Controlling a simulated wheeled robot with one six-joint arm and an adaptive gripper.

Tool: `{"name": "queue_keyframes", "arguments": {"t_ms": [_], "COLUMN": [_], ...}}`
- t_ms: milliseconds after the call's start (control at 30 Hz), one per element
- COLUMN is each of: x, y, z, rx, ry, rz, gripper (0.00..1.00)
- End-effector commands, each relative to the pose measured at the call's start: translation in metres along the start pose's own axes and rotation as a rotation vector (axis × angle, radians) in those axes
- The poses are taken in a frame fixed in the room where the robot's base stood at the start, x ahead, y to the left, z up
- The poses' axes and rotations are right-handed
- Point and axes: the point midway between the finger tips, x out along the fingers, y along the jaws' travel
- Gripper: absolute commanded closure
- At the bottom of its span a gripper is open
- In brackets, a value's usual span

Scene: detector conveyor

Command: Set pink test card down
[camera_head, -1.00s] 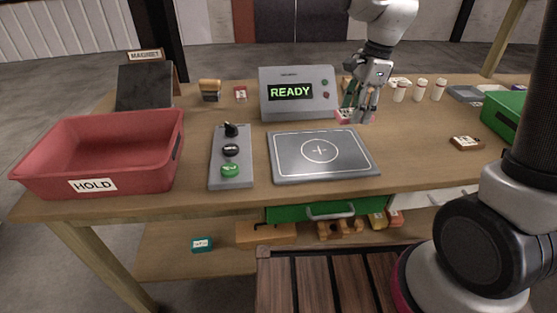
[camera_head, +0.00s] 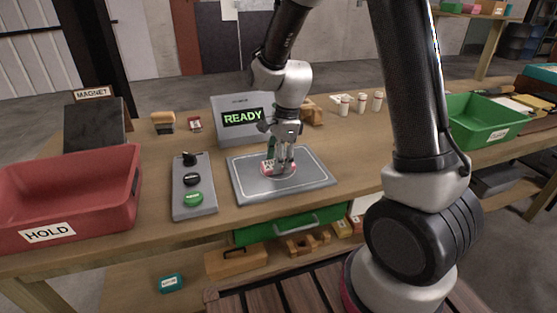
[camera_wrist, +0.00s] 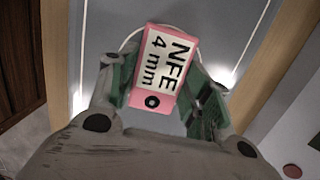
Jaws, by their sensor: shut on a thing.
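The pink test card (camera_wrist: 152,68) is marked "NFE 4 mm" and sits between the green-lined fingers of my gripper (camera_wrist: 158,88) in the wrist view. In the head view, my gripper (camera_head: 280,166) is shut on the pink card (camera_head: 270,168) over the middle of the grey detector plate (camera_head: 240,190). The card is at or just above the plate; I cannot tell whether it touches. The plate's printed circle is partly hidden behind the card and fingers.
The display box (camera_head: 228,139) reading "READY" stands behind the plate. A button panel (camera_head: 179,204) and the red HOLD bin (camera_head: 90,215) are to the left. Several white bottles (camera_head: 361,103) stand back right. A green bin (camera_head: 480,135) is at the right.

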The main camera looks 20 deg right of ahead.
Motion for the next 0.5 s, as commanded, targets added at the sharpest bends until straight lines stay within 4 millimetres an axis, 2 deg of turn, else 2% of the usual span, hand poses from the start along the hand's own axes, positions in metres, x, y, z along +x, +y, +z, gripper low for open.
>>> {"name": "queue_keyframes", "arguments": {"t_ms": [333, 367, 433, 500], "x": [0.0037, 0.0032, 0.0031, 0.003], "y": [-0.0002, -0.0003, -0.0003, -0.0004], "z": [-0.0005, -0.0004, -0.0003, -0.0003], "rx": [-0.001, -0.001, -0.001, -0.001], "ry": [0.0, 0.0, 0.0, 0.0], "rz": [0.0, -0.001, -0.001, -0.001], "gripper": [0.76, 0.46, 0.33, 0.3]}}
